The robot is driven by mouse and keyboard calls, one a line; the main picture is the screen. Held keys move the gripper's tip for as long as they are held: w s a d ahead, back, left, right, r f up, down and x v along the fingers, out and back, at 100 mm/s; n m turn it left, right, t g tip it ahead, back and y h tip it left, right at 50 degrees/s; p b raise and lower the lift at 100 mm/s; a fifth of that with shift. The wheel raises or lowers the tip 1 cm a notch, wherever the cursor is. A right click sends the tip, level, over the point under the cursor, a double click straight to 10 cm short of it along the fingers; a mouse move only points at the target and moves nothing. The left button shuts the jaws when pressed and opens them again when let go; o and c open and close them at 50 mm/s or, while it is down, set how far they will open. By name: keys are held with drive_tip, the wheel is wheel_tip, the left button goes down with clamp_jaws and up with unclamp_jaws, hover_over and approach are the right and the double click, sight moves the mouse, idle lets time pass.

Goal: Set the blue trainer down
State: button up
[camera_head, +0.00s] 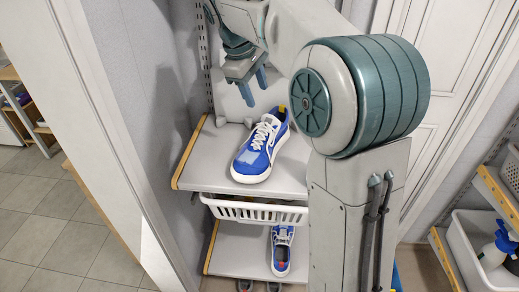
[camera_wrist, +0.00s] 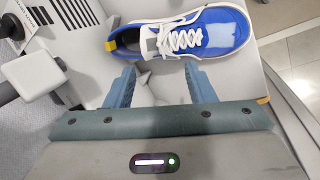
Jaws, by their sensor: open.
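A blue trainer (camera_head: 263,145) with white laces and a white sole rests on the upper grey shelf (camera_head: 215,153). In the wrist view the same blue trainer (camera_wrist: 190,36) lies across the top, its yellow heel tab to the left. My gripper (camera_head: 256,90) is above the shelf, behind the trainer's heel in the head view. Its two blue fingers are apart with nothing between them, and the gripper (camera_wrist: 160,85) points at the trainer's near side. A second blue trainer (camera_head: 281,250) stands on the lower shelf.
A white basket (camera_head: 254,211) hangs just under the upper shelf. More shoes show partly at the bottom. At right, a white bin (camera_head: 480,250) holds a blue and white spray bottle (camera_head: 497,246). The wall (camera_head: 145,85) is close on the left. My arm hides the shelf's right side.

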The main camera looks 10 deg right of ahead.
sight(268, 121)
drive_tip(key=shift+n, duration=0.3)
drive_tip(key=x, duration=0.3)
drive_tip(key=w+b+x, duration=0.1)
drive_tip(key=x, duration=0.4)
drive_tip(key=shift+w+f, duration=0.2)
drive_tip(key=shift+w, duration=0.15)
drive_tip(key=x, duration=0.3)
drive_tip(key=b+x, duration=0.1)
drive_tip(key=x, duration=0.1)
drive_tip(key=shift+s+d+f, duration=0.1)
drive_tip(key=shift+d+f, duration=0.15)
drive_tip(key=shift+d, duration=0.15)
clamp_jaws()
drive_tip(key=shift+r, duration=0.1)
